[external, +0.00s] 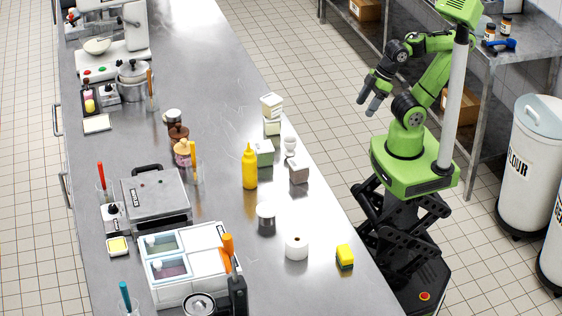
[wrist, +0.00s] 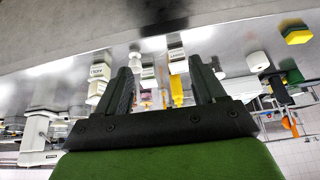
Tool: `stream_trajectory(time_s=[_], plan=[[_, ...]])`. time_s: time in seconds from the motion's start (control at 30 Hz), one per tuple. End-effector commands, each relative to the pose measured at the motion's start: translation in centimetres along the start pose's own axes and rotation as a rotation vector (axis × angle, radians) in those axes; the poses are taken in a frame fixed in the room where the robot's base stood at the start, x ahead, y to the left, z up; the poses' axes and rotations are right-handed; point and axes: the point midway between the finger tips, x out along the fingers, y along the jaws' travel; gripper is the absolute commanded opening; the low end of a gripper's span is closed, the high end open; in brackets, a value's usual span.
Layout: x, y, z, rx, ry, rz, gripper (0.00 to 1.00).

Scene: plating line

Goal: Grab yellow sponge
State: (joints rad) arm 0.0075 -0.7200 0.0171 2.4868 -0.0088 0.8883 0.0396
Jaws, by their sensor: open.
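The yellow sponge (external: 345,254) with a dark green underside sits on the steel counter near its right edge in the external view. It shows at the upper right of the wrist view (wrist: 297,35), off to the side of my fingers. My gripper (external: 368,99) is raised beyond the counter's right edge, well away from the sponge. In the wrist view my gripper (wrist: 160,78) has its two dark fingers spread apart, with nothing held between them.
A lidded jar (external: 266,218), a yellow squeeze bottle (external: 249,168) and small cartons (external: 264,152) stand further back. Flour bins (external: 530,175) and a steel shelf (external: 480,50) are on the right.

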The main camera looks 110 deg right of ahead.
Motion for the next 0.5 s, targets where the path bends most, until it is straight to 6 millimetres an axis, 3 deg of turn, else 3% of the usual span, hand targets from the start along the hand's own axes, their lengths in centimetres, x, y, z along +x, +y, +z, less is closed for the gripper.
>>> stream_trajectory(time_s=[0.17,0.3,0.5], plan=[[5.5,-4.2,-4.4,0.195,-0.091,-0.024,0.69],[11.9,-9.9,-7.2,0.438,-0.215,-0.127,0.69],[19.6,-19.2,-8.8,0.894,-0.522,-0.339,0.69]])
